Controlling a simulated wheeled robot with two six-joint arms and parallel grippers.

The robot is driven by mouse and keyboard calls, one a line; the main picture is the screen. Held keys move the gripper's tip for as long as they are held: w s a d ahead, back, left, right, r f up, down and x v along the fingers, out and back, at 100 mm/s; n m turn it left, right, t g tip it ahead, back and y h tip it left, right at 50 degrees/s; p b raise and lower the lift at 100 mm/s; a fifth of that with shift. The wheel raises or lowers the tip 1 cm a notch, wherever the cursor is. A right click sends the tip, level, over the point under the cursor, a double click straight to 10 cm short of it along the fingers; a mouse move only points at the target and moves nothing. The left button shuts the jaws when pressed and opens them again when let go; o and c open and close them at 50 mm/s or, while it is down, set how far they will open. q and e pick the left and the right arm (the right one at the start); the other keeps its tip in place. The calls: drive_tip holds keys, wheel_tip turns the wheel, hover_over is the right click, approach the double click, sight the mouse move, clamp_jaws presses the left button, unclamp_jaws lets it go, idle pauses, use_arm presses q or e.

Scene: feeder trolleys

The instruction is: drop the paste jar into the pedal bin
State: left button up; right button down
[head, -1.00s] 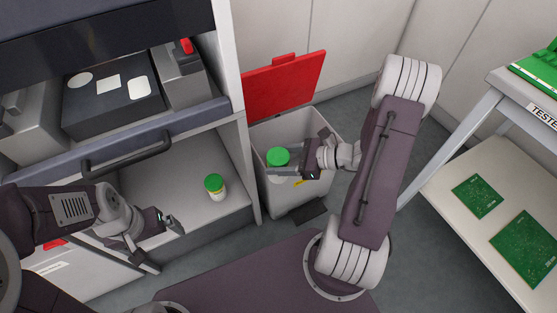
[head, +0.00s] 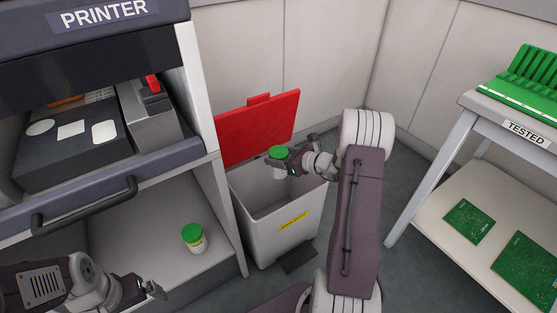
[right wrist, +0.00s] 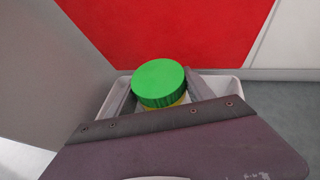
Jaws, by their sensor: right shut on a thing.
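A paste jar with a green lid (head: 277,153) is held in my right gripper (head: 279,164) above the open pedal bin. Its green lid also shows in the right wrist view (right wrist: 159,83), between the two fingers. The pedal bin (head: 262,230) is a light grey box with a yellow label, and its red lid (head: 258,130) stands raised at the back. The bin's rim shows behind the jar in the right wrist view (right wrist: 224,86). My left gripper (head: 150,290) is at the lower left, empty in front of the cabinet; its jaws look parted.
A second green-lidded jar (head: 194,237) stands on the lower shelf of the printer cabinet (head: 115,235), left of the bin. The cabinet's side wall (head: 214,150) is close to the bin. A table marked TESTED (head: 520,125) with green boards stands at right.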

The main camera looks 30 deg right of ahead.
wheel_tip(320, 180, down, 6)
drive_tip(key=b, duration=0.4)
drive_tip(key=shift+r, duration=0.2)
drive_tip(key=shift+r, duration=0.1)
drive_tip(key=shift+c, duration=1.5)
unclamp_jaws()
